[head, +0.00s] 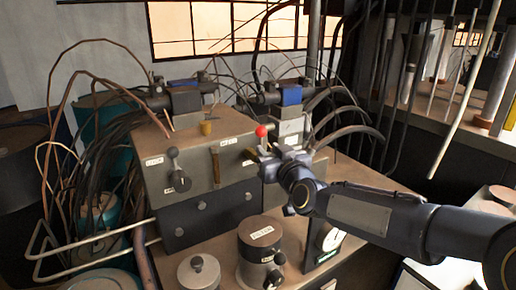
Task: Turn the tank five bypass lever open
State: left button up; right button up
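A grey control box (150,186) stands on the bench with small levers on its front. A lever with a red ball knob (261,131) points up at its right end, beside a pale block. My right gripper (264,160) is at this end of the box, just below the red knob. Its fingers are small and partly hidden by its own body, so I cannot tell whether they are open or touch the lever. A black-knobbed lever (173,154) is at the left, and a brass lever (215,165) is in the middle. The labels are too small to read surely. My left gripper is out of view.
A dark labelled canister (261,250) and a smaller lidded pot (199,273) stand in front of the box. A dial gauge (331,239) stands to their right. Many cables and pipes crowd the back and left. Some bench top (345,180) is bare behind my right arm.

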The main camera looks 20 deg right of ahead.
jog(key=w, duration=0.4)
jog(key=w+p, duration=0.1)
jog(key=w, duration=0.3)
jog(key=shift+w+d+r, duration=0.15)
jog(key=shift+d, duration=0.05)
jog(key=shift+c, duration=0.2)
grip_shut()
jog(key=shift+r, duration=0.1)
